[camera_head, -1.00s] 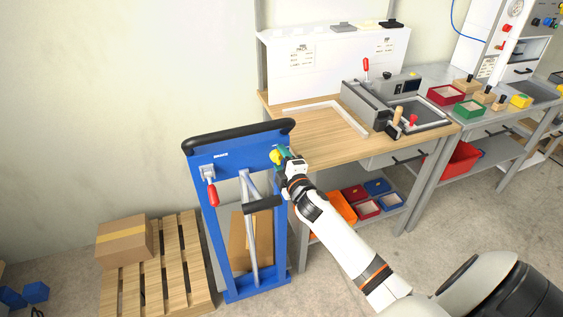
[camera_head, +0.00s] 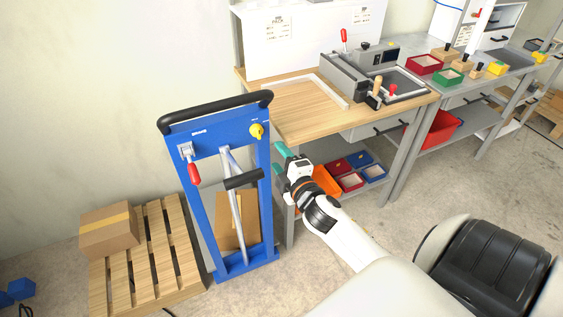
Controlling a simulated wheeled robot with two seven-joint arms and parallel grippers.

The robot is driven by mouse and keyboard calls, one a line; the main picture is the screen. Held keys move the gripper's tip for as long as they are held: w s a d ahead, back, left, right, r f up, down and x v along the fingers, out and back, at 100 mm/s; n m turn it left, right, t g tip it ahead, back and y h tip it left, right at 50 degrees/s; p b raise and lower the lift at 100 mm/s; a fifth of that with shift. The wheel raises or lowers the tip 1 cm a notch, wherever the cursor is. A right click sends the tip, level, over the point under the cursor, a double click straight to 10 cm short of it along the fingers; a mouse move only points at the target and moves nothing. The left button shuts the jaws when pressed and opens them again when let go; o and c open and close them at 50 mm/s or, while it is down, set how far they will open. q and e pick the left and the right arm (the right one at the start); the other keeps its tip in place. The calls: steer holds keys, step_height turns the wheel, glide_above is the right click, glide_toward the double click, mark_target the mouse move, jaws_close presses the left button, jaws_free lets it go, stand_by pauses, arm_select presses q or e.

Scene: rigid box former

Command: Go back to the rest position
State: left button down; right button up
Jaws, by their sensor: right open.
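My right gripper (camera_head: 280,160) shows in the head view with teal fingertips. It is open and empty, just right of the blue frame (camera_head: 199,215) and in front of the wooden workbench. The blue frame is the box former, with a black top bar (camera_head: 215,108), a yellow knob (camera_head: 257,131), a red-handled lever (camera_head: 194,173) and a black padded handle (camera_head: 244,179). The gripper is apart from the yellow knob. A brown cardboard piece (camera_head: 231,221) stands inside the lower frame. My left gripper is not in view.
The workbench (camera_head: 296,108) stands behind my right arm, with a grey machine (camera_head: 347,77) on top. Red and blue bins (camera_head: 352,181) sit on its lower shelf. A pallet (camera_head: 147,262) with a cardboard box (camera_head: 109,230) is at the left. Floor (camera_head: 450,180) is open at the right.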

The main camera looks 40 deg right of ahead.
steer(key=shift+s, duration=0.25)
stand_by(0.3)
steer(key=s+a+f+m+g, duration=0.1)
steer(key=s+f+m+g, duration=0.2)
steer(key=f, duration=0.9)
steer(key=s+a+f+m+g+y, duration=0.15)
steer(key=s+f, duration=0.25)
steer(key=f, duration=0.7)
steer(key=s+a+f+m+g, duration=0.1)
steer(key=s+f+g, duration=0.3)
steer(key=f, duration=0.8)
steer(key=s+a+f+m+g, duration=0.2)
steer(key=s+f, duration=0.4)
steer(key=s, duration=0.4)
steer(key=s+a+f+m+g+y, duration=0.1)
steer(key=s+a+f+g, duration=0.2)
steer(key=s+f, duration=0.3)
steer(key=s+a+f+m+g, duration=0.2)
steer(key=s+f, duration=0.4)
steer(key=s, duration=0.8)
steer(key=shift+a+f+m+y, duration=0.25)
steer(key=shift+a+m+y, duration=0.1)
steer(key=shift+a, duration=0.25)
